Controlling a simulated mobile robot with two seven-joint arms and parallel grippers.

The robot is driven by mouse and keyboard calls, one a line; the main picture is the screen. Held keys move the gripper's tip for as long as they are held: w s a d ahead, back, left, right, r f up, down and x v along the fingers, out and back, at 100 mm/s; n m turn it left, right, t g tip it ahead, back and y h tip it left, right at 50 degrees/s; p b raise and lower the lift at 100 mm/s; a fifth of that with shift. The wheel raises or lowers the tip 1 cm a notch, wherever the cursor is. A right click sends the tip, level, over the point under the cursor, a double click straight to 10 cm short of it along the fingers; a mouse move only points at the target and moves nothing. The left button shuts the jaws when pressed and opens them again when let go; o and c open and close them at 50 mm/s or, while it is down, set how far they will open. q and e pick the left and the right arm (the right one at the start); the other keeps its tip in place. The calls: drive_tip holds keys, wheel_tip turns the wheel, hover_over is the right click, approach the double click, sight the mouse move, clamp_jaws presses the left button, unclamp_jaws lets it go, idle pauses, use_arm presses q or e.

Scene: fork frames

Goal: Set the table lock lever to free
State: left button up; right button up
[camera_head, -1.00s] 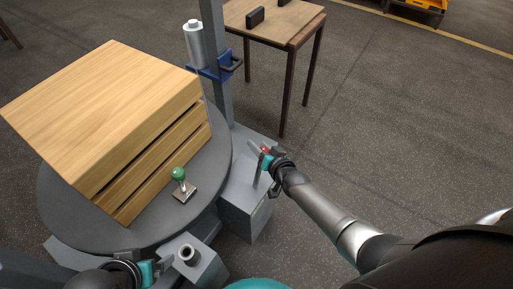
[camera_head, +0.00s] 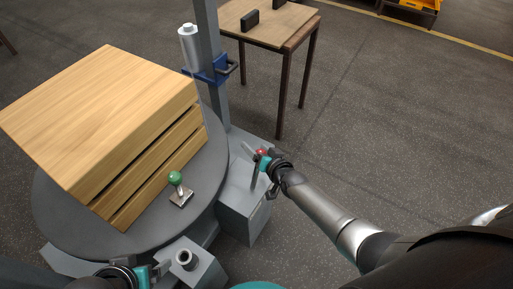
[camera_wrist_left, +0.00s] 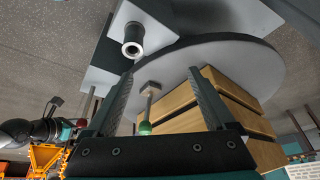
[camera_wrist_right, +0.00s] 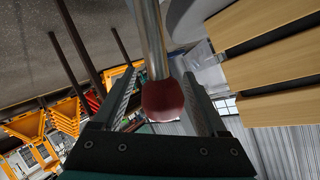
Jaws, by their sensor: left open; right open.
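A lever with a red knob (camera_head: 262,153) stands on the grey housing at the right of the round turntable (camera_head: 60,215). In the right wrist view its dark red knob (camera_wrist_right: 163,100) and steel rod lie between the two fingers of my right gripper (camera_wrist_right: 165,95). That gripper is open, with gaps visible beside the knob. A second lever with a green knob (camera_head: 175,178) stands on a small metal plate on the turntable. My left gripper (camera_wrist_left: 160,100) is open and empty near the turntable's front edge. The green knob (camera_wrist_left: 145,127) shows beyond its fingers.
A slatted wooden crate (camera_head: 100,110) covers much of the turntable. A grey block with a round tube (camera_head: 185,258) is at the front. A grey post with a blue bracket (camera_head: 220,70) rises behind. A wooden table (camera_head: 270,25) stands further back. The floor at right is open.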

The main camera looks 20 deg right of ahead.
drive_tip(key=shift+s, duration=0.1)
use_arm(q)
drive_tip(key=s+a+f+g+p, duration=0.1)
drive_tip(key=s+f+p, duration=0.2)
drive_tip(key=f, duration=0.5)
drive_tip(key=s+a+f+g+p, duration=0.1)
drive_tip(key=s+f+p, duration=0.1)
drive_tip(key=f+p, duration=0.3)
drive_tip(key=shift+s+a+f, duration=0.2)
drive_tip(key=shift+s+f, duration=0.2)
drive_tip(key=shift+f, duration=1.3)
use_arm(e)
drive_tip(key=v, duration=1.5)
